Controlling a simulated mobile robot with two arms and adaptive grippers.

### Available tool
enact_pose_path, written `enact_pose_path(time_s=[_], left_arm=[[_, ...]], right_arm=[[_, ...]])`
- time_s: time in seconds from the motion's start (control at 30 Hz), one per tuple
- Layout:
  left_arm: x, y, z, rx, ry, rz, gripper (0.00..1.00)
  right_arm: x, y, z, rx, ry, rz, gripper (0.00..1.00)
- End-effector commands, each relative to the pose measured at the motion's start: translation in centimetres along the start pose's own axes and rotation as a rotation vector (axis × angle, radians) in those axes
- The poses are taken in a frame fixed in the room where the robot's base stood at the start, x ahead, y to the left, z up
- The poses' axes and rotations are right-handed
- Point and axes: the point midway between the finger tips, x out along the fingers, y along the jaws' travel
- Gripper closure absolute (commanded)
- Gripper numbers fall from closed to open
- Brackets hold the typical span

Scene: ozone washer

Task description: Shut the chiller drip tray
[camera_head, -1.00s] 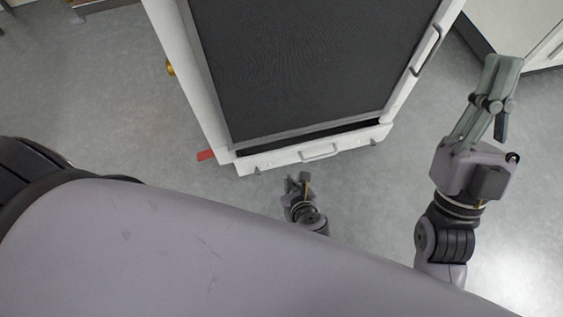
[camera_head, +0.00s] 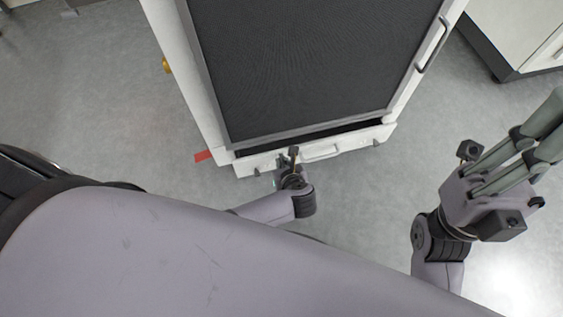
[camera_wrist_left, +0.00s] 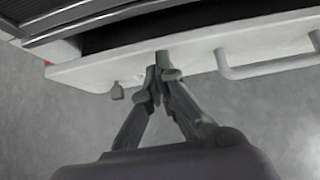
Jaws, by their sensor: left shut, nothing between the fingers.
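The chiller drip tray (camera_head: 360,143) is the low white-fronted drawer at the foot of the chiller (camera_head: 300,65). It stands slightly out, with a dark gap behind its front. Its bar handle (camera_head: 320,153) is right of my left gripper (camera_head: 289,158). In the left wrist view the fingertips (camera_wrist_left: 161,68) are together and empty, at the tray's front panel (camera_wrist_left: 112,70), left of the handle (camera_wrist_left: 270,68). They look at or very near the panel; contact is unclear. My right gripper (camera_head: 535,140) is far right, its fingertips cut by the picture edge.
A red tab (camera_head: 203,156) lies at the chiller's lower left corner. A white cabinet (camera_head: 515,35) stands at the upper right. Grey floor around the chiller is clear.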

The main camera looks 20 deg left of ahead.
Motion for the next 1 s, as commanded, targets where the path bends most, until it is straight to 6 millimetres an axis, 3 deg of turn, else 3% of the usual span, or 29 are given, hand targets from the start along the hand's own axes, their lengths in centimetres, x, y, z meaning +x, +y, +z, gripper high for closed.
enact_pose_path(time_s=[0.27, 0.5, 1.0], left_arm=[[0.0, -0.4, 0.2, -0.007, 0.002, -0.005, 1.0], [0.6, -1.3, 1.6, -0.026, -0.001, -0.017, 1.0], [1.9, 0.1, 1.7, 0.001, 0.001, 0.002, 1.0]], right_arm=[[0.2, 0.0, 0.0, 0.0, -0.001, 0.0, 1.0], [0.9, 0.0, -0.1, 0.0, -0.002, 0.0, 1.0], [1.3, 0.0, -0.2, 0.0, -0.005, 0.0, 1.0]])
